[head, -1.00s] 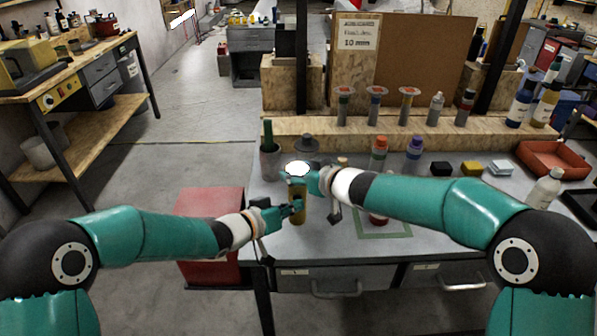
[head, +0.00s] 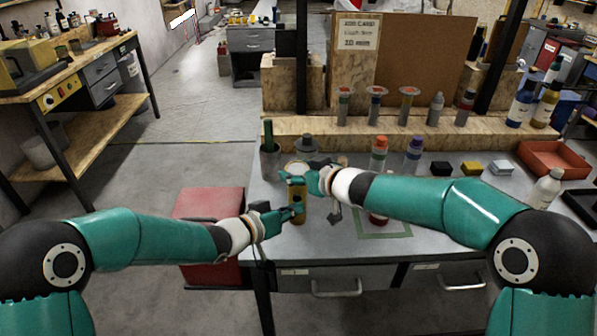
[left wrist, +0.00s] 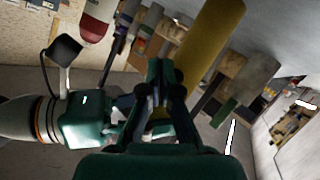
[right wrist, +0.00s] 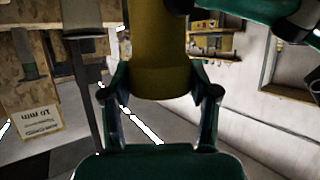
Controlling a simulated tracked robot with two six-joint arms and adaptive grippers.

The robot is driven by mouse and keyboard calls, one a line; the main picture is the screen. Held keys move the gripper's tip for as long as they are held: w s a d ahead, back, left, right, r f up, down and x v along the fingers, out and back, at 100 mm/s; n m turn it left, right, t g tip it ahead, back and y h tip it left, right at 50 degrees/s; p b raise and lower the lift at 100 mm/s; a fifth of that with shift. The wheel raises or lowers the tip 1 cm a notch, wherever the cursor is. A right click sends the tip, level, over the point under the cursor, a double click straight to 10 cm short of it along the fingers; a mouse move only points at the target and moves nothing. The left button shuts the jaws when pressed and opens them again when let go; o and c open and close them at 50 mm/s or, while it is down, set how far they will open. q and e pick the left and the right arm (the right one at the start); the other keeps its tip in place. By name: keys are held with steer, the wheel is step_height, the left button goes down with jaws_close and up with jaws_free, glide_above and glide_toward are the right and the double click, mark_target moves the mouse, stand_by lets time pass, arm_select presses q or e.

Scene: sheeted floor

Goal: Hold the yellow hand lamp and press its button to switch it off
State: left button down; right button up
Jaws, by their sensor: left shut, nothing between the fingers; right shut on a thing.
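The yellow hand lamp (head: 298,214) is held upright above the near-left part of the table, its round face (head: 297,169) dull and unlit. My right gripper (head: 300,178) is shut on it just below the head. In the right wrist view the right gripper's fingers (right wrist: 160,92) lie on either side of the yellow body (right wrist: 160,45). My left gripper (head: 297,209) is shut and empty, its tips close against the lamp's body. In the left wrist view the left gripper's closed tips (left wrist: 160,70) are beside the yellow body (left wrist: 212,40). Contact is unclear and the button is hidden.
The grey table (head: 340,258) has a green square outline (head: 385,236) with a red-based object, partly behind my right arm. A cup (head: 270,163), an orange-capped bottle (head: 379,153), a purple-capped bottle (head: 414,155), small blocks and a red tray (head: 553,160) stand behind.

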arm_select(q)
steer(key=s, duration=0.5)
steer(key=shift+s+a, duration=0.15)
steer(key=shift+s, duration=0.25)
arm_select(e)
steer(key=o, duration=1.3)
steer(key=shift+o, duration=0.2)
steer(key=shift+s, duration=0.1)
